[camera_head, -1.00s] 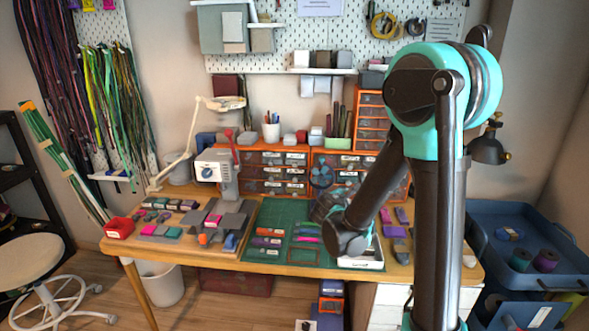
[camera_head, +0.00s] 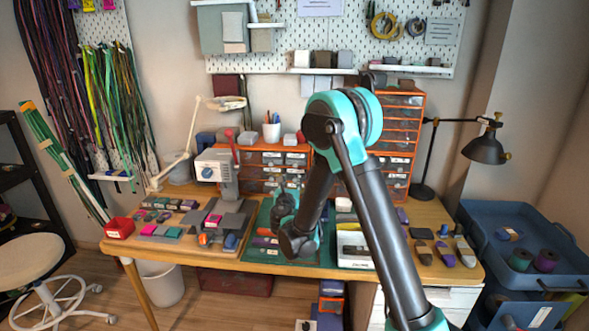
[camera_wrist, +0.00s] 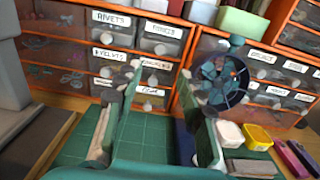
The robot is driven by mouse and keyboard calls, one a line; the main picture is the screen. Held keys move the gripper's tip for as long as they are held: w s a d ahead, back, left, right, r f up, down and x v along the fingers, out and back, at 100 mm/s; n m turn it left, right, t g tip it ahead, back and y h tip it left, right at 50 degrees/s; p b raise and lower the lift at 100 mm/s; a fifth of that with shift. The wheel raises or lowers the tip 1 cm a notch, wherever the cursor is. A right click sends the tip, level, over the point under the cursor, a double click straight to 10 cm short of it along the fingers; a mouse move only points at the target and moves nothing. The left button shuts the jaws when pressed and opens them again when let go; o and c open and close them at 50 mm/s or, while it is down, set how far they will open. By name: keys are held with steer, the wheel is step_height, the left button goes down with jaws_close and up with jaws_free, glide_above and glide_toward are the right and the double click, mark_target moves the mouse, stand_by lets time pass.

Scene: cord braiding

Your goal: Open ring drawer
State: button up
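The orange-framed small-parts drawer cabinet (camera_wrist: 92,60) stands at the back of the table; it also shows in the head view (camera_head: 262,150). Its grey drawers have white labels and pale round knobs. One label (camera_wrist: 111,18) reads RIVETS and one below it EYELETS; I cannot tell which drawer is for rings. The drawers in view look shut. My gripper (camera_wrist: 160,90) is open and empty, its two fingers apart above the green mat and pointing at the cabinet's lower middle drawers. In the head view my gripper (camera_head: 285,208) is in front of the cabinet.
A small dark fan (camera_wrist: 222,80) stands right of my gripper, before a second drawer block (camera_wrist: 275,75). White and yellow boxes (camera_wrist: 257,137) sit near my right finger. A grey device (camera_head: 216,172) stands at left. The green cutting mat (camera_wrist: 75,150) lies below.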

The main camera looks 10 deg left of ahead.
mark_target(295, 165)
steer(key=w, duration=1.2)
steer(key=shift+c, duration=0.4)
jaws_close()
